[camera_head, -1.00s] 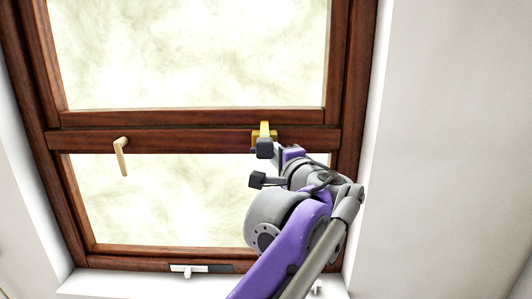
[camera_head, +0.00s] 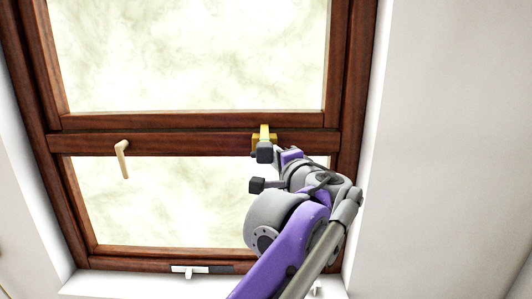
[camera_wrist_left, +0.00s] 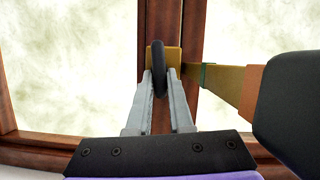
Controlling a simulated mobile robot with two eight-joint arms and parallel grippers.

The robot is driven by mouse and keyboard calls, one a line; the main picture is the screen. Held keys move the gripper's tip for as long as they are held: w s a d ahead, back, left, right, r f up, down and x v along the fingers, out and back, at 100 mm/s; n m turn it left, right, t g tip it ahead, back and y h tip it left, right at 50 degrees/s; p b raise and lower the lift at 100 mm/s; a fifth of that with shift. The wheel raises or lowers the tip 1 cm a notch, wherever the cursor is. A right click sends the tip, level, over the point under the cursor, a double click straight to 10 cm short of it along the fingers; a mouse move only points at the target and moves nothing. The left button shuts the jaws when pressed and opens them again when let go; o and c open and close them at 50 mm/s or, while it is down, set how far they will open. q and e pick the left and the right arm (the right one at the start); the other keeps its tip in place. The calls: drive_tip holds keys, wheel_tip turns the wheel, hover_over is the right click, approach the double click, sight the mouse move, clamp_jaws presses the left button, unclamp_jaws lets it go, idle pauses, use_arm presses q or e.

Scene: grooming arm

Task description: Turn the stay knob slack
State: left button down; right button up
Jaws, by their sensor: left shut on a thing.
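The yellow stay fitting (camera_head: 271,138) sits on the wooden middle rail of the window, toward its right end. In the left wrist view a dark, rounded stay knob (camera_wrist_left: 159,62) stands in front of a yellow plate (camera_wrist_left: 174,60). A brass-coloured bar (camera_wrist_left: 228,86) reaches from beside the plate to the right. My left gripper (camera_wrist_left: 160,88) is shut on the knob, one grey finger on each side; it also shows at the fitting in the head view (camera_head: 264,153). The knob is hidden behind the gripper in the head view. My right gripper is not in view.
A pale window handle (camera_head: 123,160) hangs from the left part of the rail. A white latch (camera_head: 189,270) is on the bottom frame. A dark block (camera_wrist_left: 295,110) fills the right side of the wrist view. White wall (camera_head: 455,130) lies to the right.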

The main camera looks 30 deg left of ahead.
use_arm(q)
drive_tip(key=shift+r+n+p, duration=0.15)
drive_tip(key=shift+n+p, duration=0.3)
drive_tip(key=shift+n, duration=0.25)
drive_tip(key=shift+n+h, duration=0.3)
drive_tip(key=c, duration=1.2)
unclamp_jaws()
drive_tip(key=shift+r+n, duration=0.1)
drive_tip(key=shift+n, duration=0.3)
drive_tip(key=shift+c, duration=0.2)
drive_tip(key=o, duration=0.5)
drive_tip(key=shift+d, duration=0.1)
drive_tip(key=v, duration=0.7)
drive_tip(key=shift+s+d+r, duration=0.2)
drive_tip(key=shift+s+d, duration=0.05)
drive_tip(key=shift+s, duration=0.1)
